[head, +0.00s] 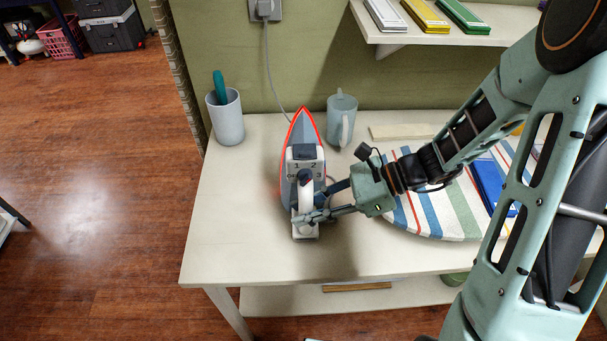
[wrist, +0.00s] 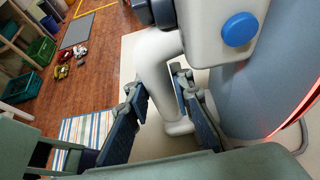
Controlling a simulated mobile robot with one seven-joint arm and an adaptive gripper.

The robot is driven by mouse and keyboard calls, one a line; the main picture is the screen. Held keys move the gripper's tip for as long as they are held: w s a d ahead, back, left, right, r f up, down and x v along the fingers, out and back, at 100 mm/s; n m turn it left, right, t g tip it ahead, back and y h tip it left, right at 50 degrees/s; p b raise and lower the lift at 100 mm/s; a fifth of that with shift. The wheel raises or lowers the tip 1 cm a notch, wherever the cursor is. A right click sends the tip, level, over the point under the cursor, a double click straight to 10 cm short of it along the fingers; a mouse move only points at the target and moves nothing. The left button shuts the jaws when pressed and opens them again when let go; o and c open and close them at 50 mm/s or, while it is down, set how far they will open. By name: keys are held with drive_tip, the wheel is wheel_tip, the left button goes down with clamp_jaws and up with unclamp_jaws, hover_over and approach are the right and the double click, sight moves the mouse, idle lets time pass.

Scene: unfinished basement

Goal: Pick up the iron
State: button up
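The iron (head: 305,153), grey-blue and white with a red glowing edge, stands upright on the table with its tip up. Its white handle (head: 305,197) faces the front. My gripper (head: 313,204) is at the handle from the right, its fingers apart. In the wrist view the fingers of my gripper (wrist: 160,84) lie on either side of the white handle (wrist: 157,72). The iron's grey body (wrist: 232,80) and blue button fill the right of that view. I cannot tell whether the fingers touch the handle.
The white table (head: 235,250) also bears a cup (head: 228,124) with a teal item, a pale blue mug (head: 341,120) and a striped ironing board (head: 435,215) under my arm. A shelf (head: 430,37) hangs above. The table's front left is clear.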

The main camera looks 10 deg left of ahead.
clamp_jaws()
drive_tip(key=shift+r, duration=0.1)
